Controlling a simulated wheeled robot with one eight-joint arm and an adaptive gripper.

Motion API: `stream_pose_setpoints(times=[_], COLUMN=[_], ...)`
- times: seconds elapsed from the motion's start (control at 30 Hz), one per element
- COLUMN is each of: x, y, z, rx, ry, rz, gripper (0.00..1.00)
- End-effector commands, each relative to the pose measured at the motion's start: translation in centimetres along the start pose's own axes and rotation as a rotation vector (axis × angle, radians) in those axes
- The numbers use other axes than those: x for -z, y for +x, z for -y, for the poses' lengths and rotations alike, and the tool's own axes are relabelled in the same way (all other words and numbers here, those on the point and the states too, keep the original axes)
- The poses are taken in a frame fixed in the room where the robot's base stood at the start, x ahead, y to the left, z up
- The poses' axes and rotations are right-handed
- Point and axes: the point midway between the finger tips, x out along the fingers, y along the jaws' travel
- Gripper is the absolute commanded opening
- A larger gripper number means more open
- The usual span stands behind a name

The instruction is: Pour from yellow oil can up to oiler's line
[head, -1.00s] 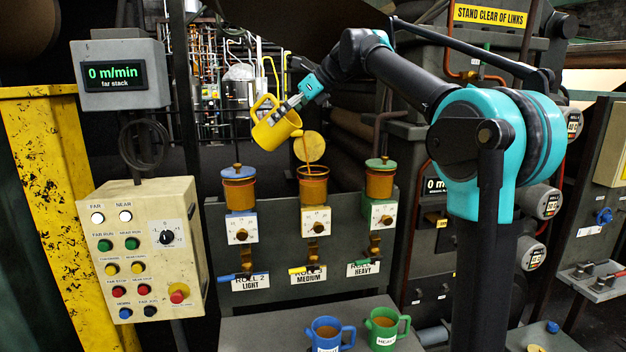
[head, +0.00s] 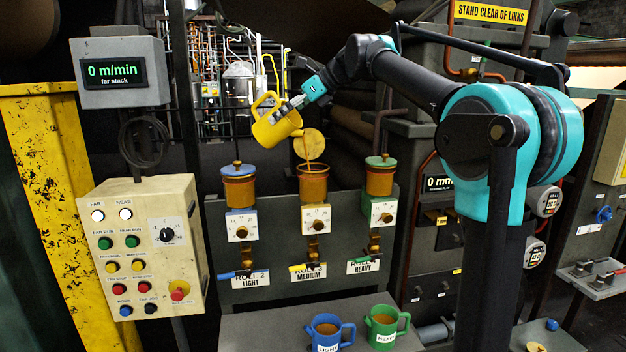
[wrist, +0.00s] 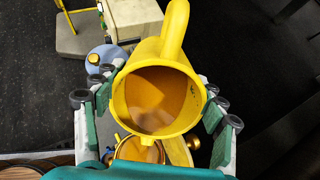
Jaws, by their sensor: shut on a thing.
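The yellow oil can (head: 275,128) is tilted, its mouth toward the middle oiler (head: 312,184) on the grey panel. My gripper (head: 297,102) is shut on the can, above and left of that oiler. In the wrist view the fingers flank the can (wrist: 175,52), and amber oil (wrist: 150,118) shows inside. The middle oiler's yellow lid (head: 309,143) stands open. A thin brown streak runs down in front of the lid into the amber cup; I cannot tell whether it is oil. The cup (wrist: 132,151) shows partly below the can's lip. I cannot make out the level line.
A blue-lidded oiler (head: 238,186) stands left and a green-lidded oiler (head: 380,178) right, both closed. A blue mug (head: 327,333) and a green mug (head: 385,326) stand on the grey shelf below. A control box (head: 143,250) stands at left.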

Motion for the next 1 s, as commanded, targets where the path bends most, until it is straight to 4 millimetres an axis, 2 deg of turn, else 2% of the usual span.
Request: stream_pose_setpoints(times=[1.0], x=[0.05], y=[-0.42], z=[-0.01], rx=[0.0], ry=[0.0], rz=[0.068], gripper=[0.18])
